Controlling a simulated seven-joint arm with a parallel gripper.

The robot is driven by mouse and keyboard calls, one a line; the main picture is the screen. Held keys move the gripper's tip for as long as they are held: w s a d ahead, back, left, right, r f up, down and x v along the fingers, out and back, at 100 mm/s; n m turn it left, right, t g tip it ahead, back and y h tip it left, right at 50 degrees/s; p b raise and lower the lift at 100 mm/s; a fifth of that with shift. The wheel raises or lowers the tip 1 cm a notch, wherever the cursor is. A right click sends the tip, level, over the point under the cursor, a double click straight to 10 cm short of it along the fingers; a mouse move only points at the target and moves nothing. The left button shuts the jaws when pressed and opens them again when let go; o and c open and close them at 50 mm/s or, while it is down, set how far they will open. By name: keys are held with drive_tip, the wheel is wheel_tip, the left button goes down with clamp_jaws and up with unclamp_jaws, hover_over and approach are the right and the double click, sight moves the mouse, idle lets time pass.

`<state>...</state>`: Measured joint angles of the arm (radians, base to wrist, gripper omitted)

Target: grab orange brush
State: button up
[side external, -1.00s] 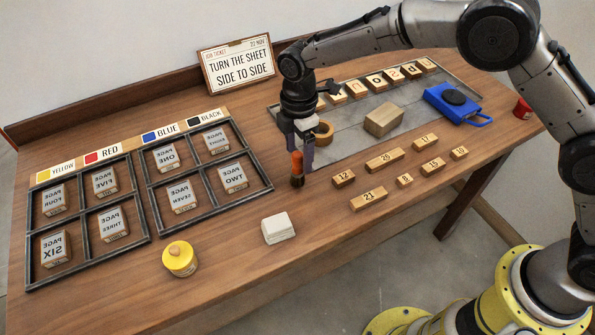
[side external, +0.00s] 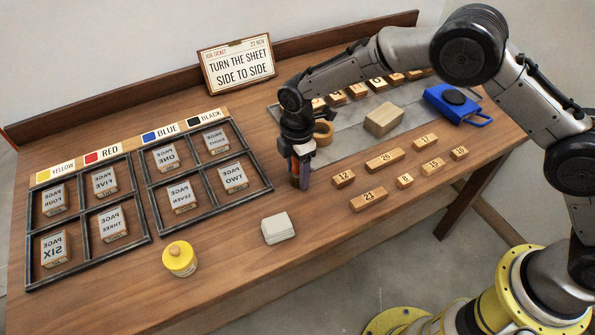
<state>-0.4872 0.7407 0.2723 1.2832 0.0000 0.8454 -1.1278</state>
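The orange brush (side external: 294,167) stands upright on the wooden table, with a dark lower end. My gripper (side external: 298,167) points straight down at it. One finger shows just right of the brush and reaches low, near the tabletop. The gripper body covers the brush's top, and the other finger is mostly hidden. I cannot tell whether the fingers touch the brush or leave a gap.
Framed trays of page blocks (side external: 150,203) lie to the left. Numbered wooden blocks (side external: 369,199) lie to the right. A white block (side external: 278,228) and a yellow jar (side external: 180,259) stand in front. A wooden ring (side external: 324,133) is close behind my gripper.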

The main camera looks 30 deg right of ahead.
clamp_jaws()
drive_tip(key=shift+r, duration=0.1)
